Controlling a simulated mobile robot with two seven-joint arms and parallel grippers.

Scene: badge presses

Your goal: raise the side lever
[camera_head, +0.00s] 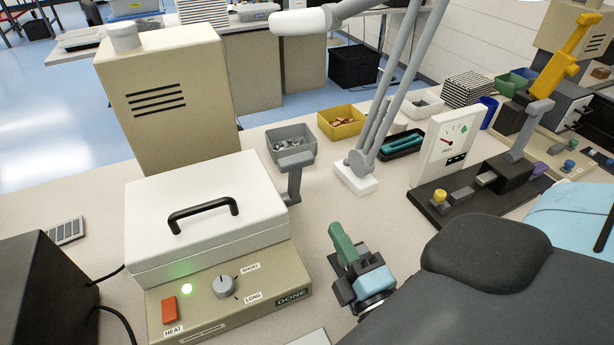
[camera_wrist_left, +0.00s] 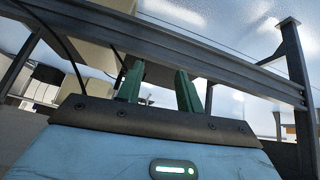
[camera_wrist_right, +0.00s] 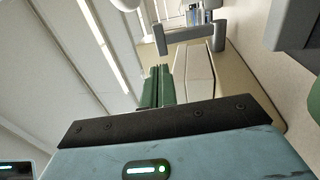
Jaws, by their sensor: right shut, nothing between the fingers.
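The side lever (camera_head: 295,174) is a grey bent bar with a flat top piece, on the right side of the white-lidded machine (camera_head: 205,205). It also shows at the top of the right wrist view (camera_wrist_right: 190,39), ahead of my right fingertips. My right gripper (camera_head: 336,226), with green fingers, is shut and empty. It is to the right of the machine and apart from the lever, lower in the head view. In the right wrist view its fingers (camera_wrist_right: 158,68) are pressed together. My left gripper (camera_wrist_left: 160,68) shows only in its own wrist view, with its fingers apart and nothing between them.
A grey bin (camera_head: 291,150) and a yellow bin (camera_head: 342,122) stand behind the lever. A lamp base (camera_head: 355,178) stands to its right. The table between machine and right gripper is clear.

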